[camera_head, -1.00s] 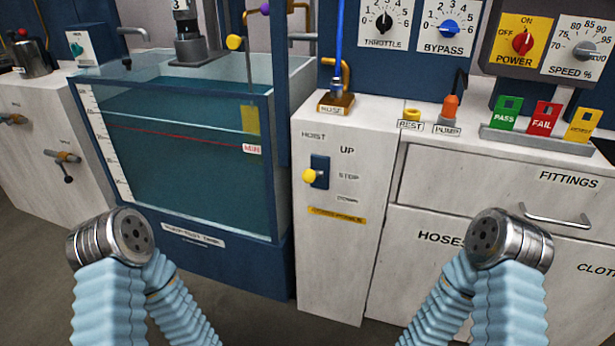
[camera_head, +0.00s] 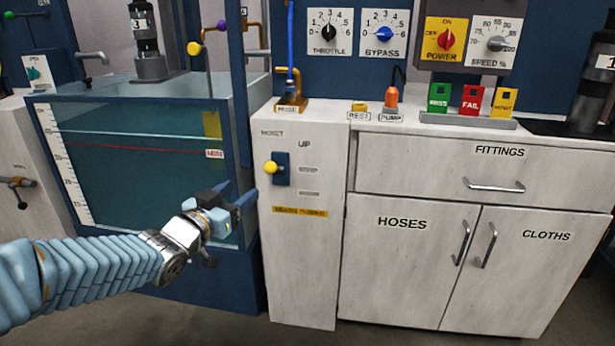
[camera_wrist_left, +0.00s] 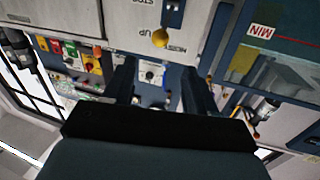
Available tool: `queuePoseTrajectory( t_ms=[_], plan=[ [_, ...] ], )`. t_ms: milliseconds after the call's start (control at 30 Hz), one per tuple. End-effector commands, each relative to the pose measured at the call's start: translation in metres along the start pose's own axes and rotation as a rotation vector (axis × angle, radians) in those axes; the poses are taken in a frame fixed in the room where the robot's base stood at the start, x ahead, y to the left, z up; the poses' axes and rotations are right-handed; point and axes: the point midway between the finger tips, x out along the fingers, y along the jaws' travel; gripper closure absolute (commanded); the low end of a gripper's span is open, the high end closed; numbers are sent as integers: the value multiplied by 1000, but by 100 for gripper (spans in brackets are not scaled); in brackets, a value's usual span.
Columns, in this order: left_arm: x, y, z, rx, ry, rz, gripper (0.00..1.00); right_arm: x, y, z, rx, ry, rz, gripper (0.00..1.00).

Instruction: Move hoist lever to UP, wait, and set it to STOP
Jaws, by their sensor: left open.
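The hoist lever has a yellow knob (camera_head: 271,167) on a dark blue plate (camera_head: 282,169) on the white cabinet front. The knob is about level with the middle label, below the UP label (camera_head: 304,145). My left gripper (camera_head: 236,194) is open and empty, left of and a little below the knob, in front of the tank, and not touching the knob. In the left wrist view, the yellow knob (camera_wrist_left: 160,38) shows just beyond the spread fingers of my left gripper (camera_wrist_left: 160,78), near the UP label. My right gripper is not in view.
The water tank (camera_head: 150,240) stands behind my left arm. A brass hose fitting (camera_head: 291,103) and an orange pump piece (camera_head: 391,97) are on the cabinet top. A yellow label (camera_head: 300,211) is below the lever. Drawer and door handles (camera_head: 493,186) protrude at right.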

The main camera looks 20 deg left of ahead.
Motion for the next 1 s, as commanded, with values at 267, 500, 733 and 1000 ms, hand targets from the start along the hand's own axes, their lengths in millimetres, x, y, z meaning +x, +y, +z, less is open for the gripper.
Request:
queuePoseTrajectory(
  t_ms=[267,500,733,1000],
  plan=[
    [39,-1,-3,4,5,0,43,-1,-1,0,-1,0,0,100],
    [95,-1,-4,5,4,-1,43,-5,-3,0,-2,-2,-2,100],
    [128,-1,-4,4,6,-1,43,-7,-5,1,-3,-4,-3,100],
    [136,-1,-4,3,7,-3,43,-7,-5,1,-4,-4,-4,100]
  ],
)
